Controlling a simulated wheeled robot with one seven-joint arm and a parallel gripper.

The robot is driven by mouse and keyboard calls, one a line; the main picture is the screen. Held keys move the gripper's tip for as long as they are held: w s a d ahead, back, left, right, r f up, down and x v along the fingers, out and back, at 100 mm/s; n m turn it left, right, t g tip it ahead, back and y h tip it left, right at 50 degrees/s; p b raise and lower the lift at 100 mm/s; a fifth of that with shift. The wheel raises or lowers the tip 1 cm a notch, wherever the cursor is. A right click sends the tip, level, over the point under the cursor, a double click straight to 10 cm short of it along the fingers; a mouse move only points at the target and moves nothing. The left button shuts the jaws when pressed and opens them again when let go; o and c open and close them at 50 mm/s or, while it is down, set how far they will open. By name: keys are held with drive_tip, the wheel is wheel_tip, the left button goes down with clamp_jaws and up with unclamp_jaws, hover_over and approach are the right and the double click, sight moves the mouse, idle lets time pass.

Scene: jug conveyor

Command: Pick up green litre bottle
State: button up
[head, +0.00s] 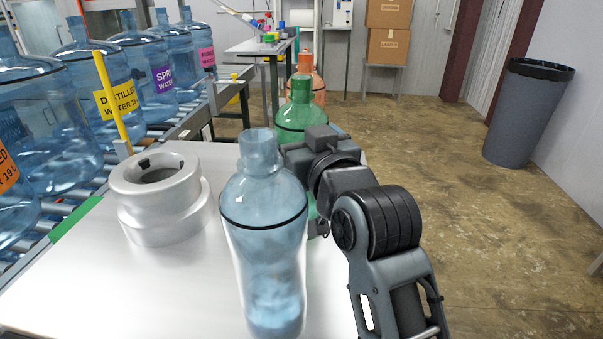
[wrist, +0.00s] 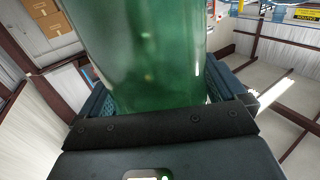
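The green litre bottle (head: 301,112) stands upright behind the blue bottle in the head view, its lower part mostly hidden by my gripper and arm. In the wrist view the green bottle (wrist: 150,50) fills the space between my fingers. My gripper (wrist: 160,95) has one finger against each side of it, with no clear gap showing. In the head view the fingers are hidden behind the blue bottle and the wrist. Whether the green bottle's base touches the table cannot be seen.
A clear blue bottle (head: 264,240) stands close in front of my gripper on the white table (head: 130,285). A silver ring-shaped fixture (head: 165,205) is to its left. An orange bottle (head: 306,75) stands behind the green one. Large water jugs (head: 38,115) line the conveyor at left.

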drive_tip(key=c, duration=1.3)
drive_tip(key=shift+r, duration=0.15)
